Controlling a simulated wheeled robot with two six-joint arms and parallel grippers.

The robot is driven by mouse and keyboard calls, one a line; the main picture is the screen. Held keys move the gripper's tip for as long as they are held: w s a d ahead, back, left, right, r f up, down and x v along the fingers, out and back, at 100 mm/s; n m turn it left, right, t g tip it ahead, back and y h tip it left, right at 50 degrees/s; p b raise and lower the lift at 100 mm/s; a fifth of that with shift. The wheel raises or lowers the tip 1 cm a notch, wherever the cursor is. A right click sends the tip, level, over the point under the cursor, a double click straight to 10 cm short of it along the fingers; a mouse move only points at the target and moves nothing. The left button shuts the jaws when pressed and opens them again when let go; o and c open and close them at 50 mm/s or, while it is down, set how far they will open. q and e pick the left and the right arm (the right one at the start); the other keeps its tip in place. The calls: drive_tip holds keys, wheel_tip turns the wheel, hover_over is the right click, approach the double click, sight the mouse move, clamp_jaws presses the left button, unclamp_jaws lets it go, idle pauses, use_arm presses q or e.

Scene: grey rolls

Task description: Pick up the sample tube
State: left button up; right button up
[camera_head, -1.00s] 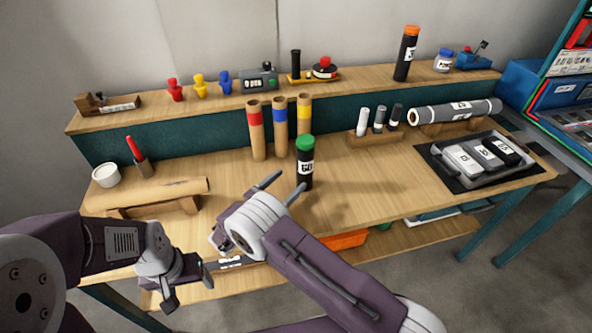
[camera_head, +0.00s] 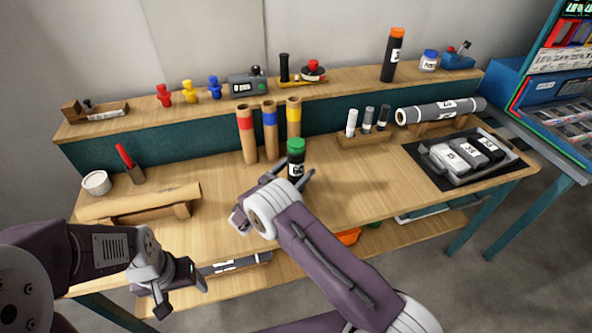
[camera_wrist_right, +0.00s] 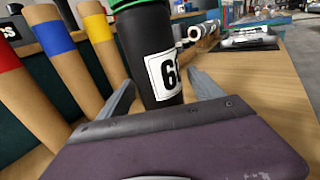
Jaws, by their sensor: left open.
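A black tube with a green cap and a white number label (camera_head: 296,158) stands upright on the bench. It fills the middle of the right wrist view (camera_wrist_right: 150,50). My right gripper (camera_head: 290,180) is open around its lower part, one finger on each side. In the right wrist view a small gap shows between the tube and the right finger; I cannot tell whether the left finger touches it. The tube's base is hidden behind my gripper. My left gripper (camera_head: 182,294) is open and empty, low at the front left of the bench.
Three cardboard tubes with red (camera_head: 247,140), blue (camera_head: 270,135) and yellow (camera_head: 293,118) bands stand close behind and left. A rack of small tubes (camera_head: 364,137) and a grey tray (camera_head: 464,160) are to the right. A tan roll (camera_head: 140,200) lies at the left.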

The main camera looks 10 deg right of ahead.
clamp_jaws()
drive_tip(key=shift+r, duration=0.15)
